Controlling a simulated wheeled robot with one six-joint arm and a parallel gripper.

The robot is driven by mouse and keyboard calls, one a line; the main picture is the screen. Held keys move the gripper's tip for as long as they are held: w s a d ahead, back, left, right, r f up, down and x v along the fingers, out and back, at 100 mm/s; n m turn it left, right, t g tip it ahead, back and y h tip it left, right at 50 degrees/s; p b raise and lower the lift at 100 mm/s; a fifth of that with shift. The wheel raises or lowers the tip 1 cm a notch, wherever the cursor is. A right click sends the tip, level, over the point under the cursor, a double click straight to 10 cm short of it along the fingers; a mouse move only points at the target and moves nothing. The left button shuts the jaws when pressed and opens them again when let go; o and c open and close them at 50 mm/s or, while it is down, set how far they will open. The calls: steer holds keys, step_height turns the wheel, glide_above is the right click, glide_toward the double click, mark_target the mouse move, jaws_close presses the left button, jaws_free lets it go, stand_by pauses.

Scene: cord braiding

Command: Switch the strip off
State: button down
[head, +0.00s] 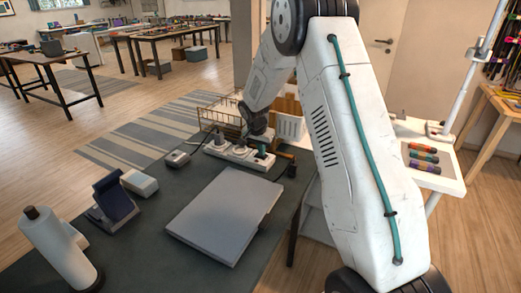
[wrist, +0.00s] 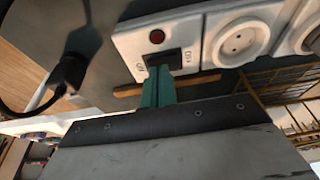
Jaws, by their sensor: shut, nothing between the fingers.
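The white power strip (head: 232,153) lies near the far edge of the dark table, with round sockets along it. In the wrist view its end (wrist: 125,42) carries a dark red indicator (wrist: 157,37) and a black rocker switch (wrist: 164,59). I cannot tell whether the indicator is lit. My gripper (wrist: 158,72) is shut and empty, its teal fingertips over the lower edge of the switch. Whether they touch it is unclear. In the head view my gripper (head: 261,153) shows as a small teal piece at the strip's right end.
A black plug with a cord (wrist: 72,72) is left of the strip in the wrist view. In the head view a grey flat panel (head: 225,215), a phone-like stand (head: 115,197), a white roll (head: 60,250) and a wire basket (head: 218,112) are nearby.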

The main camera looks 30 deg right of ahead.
steer(key=w+v, duration=0.2)
steer(key=v, duration=1.1)
steer(key=shift+w+a+r, duration=0.25)
steer(key=shift+a+r, duration=0.15)
steer(key=shift+r, duration=0.05)
